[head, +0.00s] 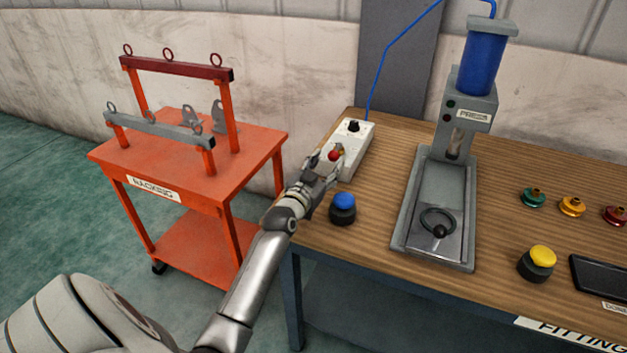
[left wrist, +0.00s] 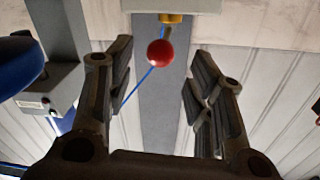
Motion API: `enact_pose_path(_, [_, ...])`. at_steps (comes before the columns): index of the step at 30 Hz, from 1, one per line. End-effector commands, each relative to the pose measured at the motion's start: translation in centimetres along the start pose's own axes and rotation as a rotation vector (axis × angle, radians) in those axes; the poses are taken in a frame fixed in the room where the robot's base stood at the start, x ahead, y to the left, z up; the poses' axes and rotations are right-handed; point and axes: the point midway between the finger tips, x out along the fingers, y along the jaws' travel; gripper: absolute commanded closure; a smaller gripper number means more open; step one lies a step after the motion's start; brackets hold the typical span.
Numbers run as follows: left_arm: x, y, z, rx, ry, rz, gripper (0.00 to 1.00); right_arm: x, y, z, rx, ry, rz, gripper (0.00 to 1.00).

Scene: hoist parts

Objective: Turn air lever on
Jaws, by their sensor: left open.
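The air lever has a red ball knob (head: 334,155) and sits on a white box (head: 357,141) at the back left of the wooden table. In the left wrist view the red knob (left wrist: 160,53) shows ahead, between the two finger lines, with a brass fitting (left wrist: 171,18) above it. My left gripper (head: 325,167) is open at the near side of the box, close to the knob. No contact with the knob is visible, and the fingers hide part of the box front. My right gripper is not in view.
A blue push button (head: 343,208) stands just in front of the gripper. The press (head: 466,115) stands to the right on the table (head: 372,222), with a yellow button (head: 537,262) further right. An orange cart (head: 240,143) with hoist bars stands left. A blue hose (head: 384,58) rises behind the box.

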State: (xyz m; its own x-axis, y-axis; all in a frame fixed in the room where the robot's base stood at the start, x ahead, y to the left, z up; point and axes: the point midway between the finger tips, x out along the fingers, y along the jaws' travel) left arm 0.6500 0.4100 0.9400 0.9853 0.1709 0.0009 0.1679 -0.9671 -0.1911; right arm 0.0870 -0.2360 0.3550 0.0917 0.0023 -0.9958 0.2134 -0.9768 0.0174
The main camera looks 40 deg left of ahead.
Motion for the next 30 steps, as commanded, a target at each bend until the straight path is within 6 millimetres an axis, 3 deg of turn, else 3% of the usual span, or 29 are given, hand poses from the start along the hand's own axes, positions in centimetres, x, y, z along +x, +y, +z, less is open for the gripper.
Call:
enact_pose_path(6, [-4.1, 0.0, 0.1, 0.002, -0.001, 0.000, 0.51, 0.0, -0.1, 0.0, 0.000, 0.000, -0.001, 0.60])
enact_pose_path(12, [-6.7, 0.0, 0.1, 0.002, -0.001, -0.001, 0.51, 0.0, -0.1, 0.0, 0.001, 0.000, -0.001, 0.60])
enact_pose_path(26, [-7.8, 0.0, 0.0, 0.001, 0.001, -0.001, 0.51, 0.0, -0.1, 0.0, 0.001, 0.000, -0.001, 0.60])
enact_pose_path(30, [-8.1, -0.2, 0.1, -0.019, 0.000, 0.001, 0.68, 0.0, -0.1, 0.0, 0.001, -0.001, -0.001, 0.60])
